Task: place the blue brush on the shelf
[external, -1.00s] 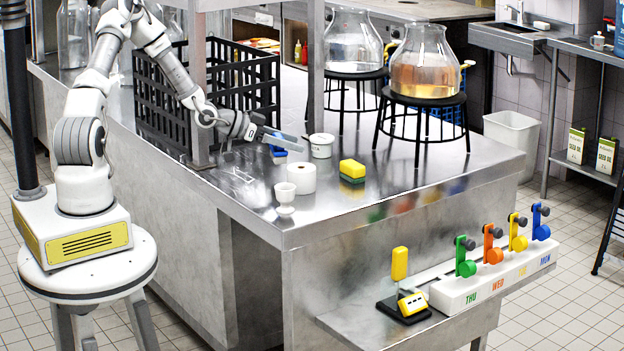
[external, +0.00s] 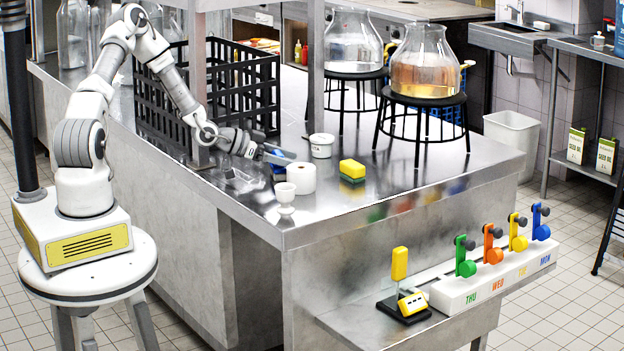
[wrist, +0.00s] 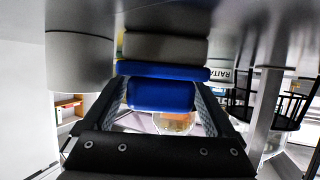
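The blue brush (wrist: 160,95) has a blue body, a wider blue plate and a grey block, and lies between my two gripper fingers in the wrist view. In the external view my gripper (external: 279,157) is low over the steel counter (external: 330,205), at the brush (external: 278,172), which it partly hides. The fingers stand apart on either side of the blue body. Whether they press on it or leave a small gap I cannot tell. A metal shelf (external: 598,171) with green-and-white packs shows at the far right; I cannot tell whether it is the task's shelf.
A white roll (external: 301,178), a small white cup (external: 285,192) and a white tub (external: 321,146) stand close to my gripper. A yellow sponge (external: 352,170) lies to the right. A black crate (external: 262,85) and a steel post (external: 199,80) stand behind my forearm.

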